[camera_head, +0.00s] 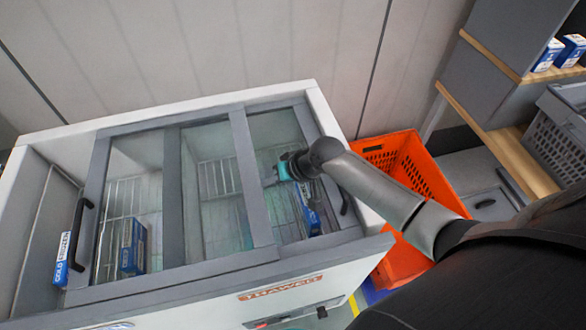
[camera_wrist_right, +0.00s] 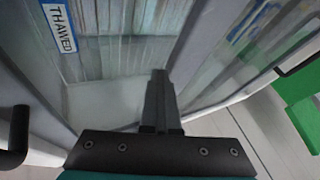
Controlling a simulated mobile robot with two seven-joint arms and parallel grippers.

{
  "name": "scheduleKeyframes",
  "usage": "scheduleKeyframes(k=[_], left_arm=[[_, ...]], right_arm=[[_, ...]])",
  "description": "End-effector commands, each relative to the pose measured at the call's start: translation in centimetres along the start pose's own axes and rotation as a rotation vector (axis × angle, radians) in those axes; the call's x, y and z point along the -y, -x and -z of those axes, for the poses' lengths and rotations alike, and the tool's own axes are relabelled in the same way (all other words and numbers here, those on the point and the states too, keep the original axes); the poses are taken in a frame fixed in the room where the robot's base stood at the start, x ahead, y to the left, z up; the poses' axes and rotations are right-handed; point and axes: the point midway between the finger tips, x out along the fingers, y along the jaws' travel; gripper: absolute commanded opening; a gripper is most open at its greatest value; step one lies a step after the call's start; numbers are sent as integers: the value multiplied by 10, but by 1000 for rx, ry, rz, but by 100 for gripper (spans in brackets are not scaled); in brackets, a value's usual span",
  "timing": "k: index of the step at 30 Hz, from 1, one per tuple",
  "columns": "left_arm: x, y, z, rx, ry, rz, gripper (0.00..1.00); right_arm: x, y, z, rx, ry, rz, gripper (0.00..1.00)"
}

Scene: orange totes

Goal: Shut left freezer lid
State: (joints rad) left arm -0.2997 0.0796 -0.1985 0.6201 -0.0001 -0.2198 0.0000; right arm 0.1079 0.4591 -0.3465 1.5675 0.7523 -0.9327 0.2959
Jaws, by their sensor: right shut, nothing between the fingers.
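The white chest freezer (camera_head: 210,304) has two sliding glass lids in grey frames. The left freezer lid (camera_head: 92,215) has a black handle (camera_head: 78,234) near its left end. A gap shows between that lid's left frame and the freezer's left wall, and the two lids overlap around the middle. My right gripper (camera_head: 270,182) is shut and empty over the right glass, close beside a grey frame bar (camera_head: 250,180). Its closed fingers (camera_wrist_right: 158,98) also show in the right wrist view, close to a frame bar; contact cannot be told. My left gripper is out of view.
The right lid's black handle (camera_head: 344,200) is beside my right arm. Blue boxes (camera_head: 132,245) lie inside the freezer. An orange tote (camera_head: 400,160) stands right of it, with shelves (camera_head: 505,150) beyond. A panelled wall (camera_head: 220,45) is behind.

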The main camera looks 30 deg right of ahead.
Motion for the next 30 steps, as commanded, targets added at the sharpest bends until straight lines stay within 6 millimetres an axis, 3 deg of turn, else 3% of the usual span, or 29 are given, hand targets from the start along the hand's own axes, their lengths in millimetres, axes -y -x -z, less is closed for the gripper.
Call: scheduleKeyframes(k=[1,6,15,21,30], left_arm=[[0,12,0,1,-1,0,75],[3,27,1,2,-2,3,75],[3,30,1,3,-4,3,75],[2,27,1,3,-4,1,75],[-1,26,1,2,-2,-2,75]], right_arm=[[22,-3,2,0,-1,15,0],[71,-30,2,0,-1,15,0],[146,-74,1,-1,0,13,0],[175,-91,0,-2,0,10,0],[191,-99,0,-1,0,8,0]])
